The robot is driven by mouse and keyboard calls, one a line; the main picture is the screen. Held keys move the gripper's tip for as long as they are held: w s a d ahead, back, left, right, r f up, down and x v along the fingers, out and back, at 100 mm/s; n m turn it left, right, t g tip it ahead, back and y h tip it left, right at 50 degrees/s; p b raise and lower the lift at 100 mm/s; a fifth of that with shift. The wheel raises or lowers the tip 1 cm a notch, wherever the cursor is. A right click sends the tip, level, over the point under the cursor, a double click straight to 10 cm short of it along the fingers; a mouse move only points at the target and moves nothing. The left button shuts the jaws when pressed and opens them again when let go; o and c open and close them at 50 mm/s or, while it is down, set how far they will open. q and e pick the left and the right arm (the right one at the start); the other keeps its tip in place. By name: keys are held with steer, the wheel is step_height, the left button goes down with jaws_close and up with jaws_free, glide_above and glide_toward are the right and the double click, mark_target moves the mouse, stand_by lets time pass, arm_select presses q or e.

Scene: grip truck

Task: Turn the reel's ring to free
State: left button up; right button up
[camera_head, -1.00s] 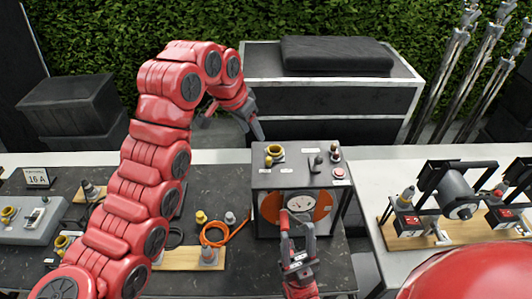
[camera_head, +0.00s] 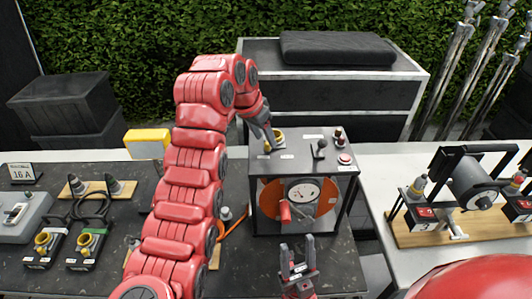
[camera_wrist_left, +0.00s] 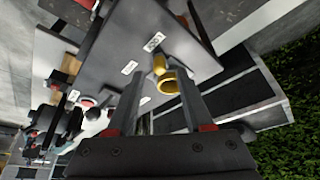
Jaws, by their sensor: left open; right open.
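The reel (camera_head: 313,211) is an orange drum in a grey-topped black frame, with a round white dial and a red crank handle (camera_head: 285,212) on its front. The yellow ring (camera_head: 280,135) sits at the left of the frame's top panel. My left gripper (camera_head: 268,143) is open and points down at the ring, partly covering it. In the left wrist view the ring (camera_wrist_left: 169,84) shows between the open fingers (camera_wrist_left: 158,90); contact cannot be told. My right gripper (camera_head: 290,258) is open and empty, in front of and below the crank handle.
The top panel also carries a lever (camera_head: 319,149), a red button (camera_head: 345,158) and small labels. A second reel on a wooden board (camera_head: 410,235) stands at the right. Yellow-ringed connectors (camera_head: 84,249) and a grey box (camera_head: 18,218) lie at the left.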

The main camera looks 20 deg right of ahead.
mark_target(268, 145)
arm_select(q)
steer(key=shift+p+x, duration=0.3)
steer(key=shift+x, duration=0.95)
jaws_close()
